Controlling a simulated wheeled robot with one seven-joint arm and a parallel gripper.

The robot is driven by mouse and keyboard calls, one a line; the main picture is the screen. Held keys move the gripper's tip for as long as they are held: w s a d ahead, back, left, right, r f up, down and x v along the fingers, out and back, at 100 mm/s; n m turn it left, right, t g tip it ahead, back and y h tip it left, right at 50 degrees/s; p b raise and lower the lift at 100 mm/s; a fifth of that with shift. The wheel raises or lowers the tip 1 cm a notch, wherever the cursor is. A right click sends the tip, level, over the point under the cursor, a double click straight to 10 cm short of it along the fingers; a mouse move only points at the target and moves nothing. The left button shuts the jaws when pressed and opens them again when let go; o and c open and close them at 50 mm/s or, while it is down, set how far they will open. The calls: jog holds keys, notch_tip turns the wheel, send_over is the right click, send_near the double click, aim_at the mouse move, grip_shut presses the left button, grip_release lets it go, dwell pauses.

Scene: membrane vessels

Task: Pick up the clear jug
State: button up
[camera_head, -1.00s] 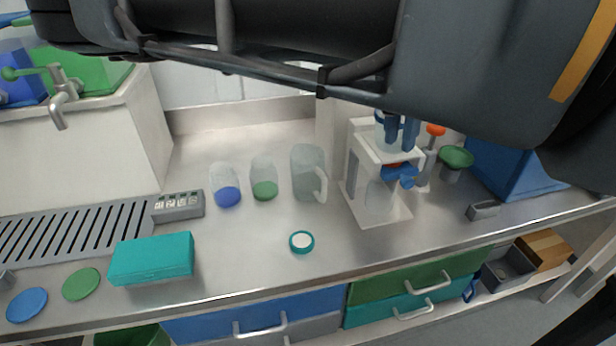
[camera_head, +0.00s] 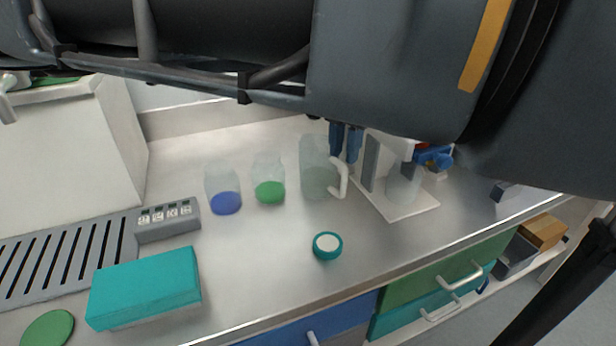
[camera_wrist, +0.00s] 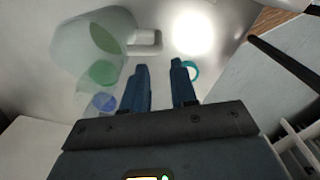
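The clear jug (camera_head: 316,172) stands upright on the steel counter in the head view, its white handle (camera_head: 341,180) on its right side. It also shows at the upper left of the wrist view (camera_wrist: 88,48), with the handle (camera_wrist: 146,42) pointing right. My gripper (camera_head: 346,158) is behind and above the handle in the head view. In the wrist view its two blue fingers (camera_wrist: 160,68) are parted with nothing between them, and the handle lies just beyond the left fingertip. I cannot tell whether they touch.
Left of the jug stand a jar with green contents (camera_head: 269,180) and one with blue contents (camera_head: 223,188). A white apparatus (camera_head: 402,200) stands close on the right. A teal-rimmed disc (camera_head: 327,246) lies in front. A teal box (camera_head: 145,288) is at front left.

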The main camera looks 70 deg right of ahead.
aim_at(345, 169)
jog(key=f, duration=0.2)
jog(key=f+p, duration=0.1)
jog(key=f, duration=0.1)
jog(key=d+f, duration=0.1)
jog(key=f, duration=0.1)
jog(key=shift+s, duration=0.15)
jog(key=shift+f, duration=0.55)
jog(key=shift+c, duration=0.2)
grip_shut()
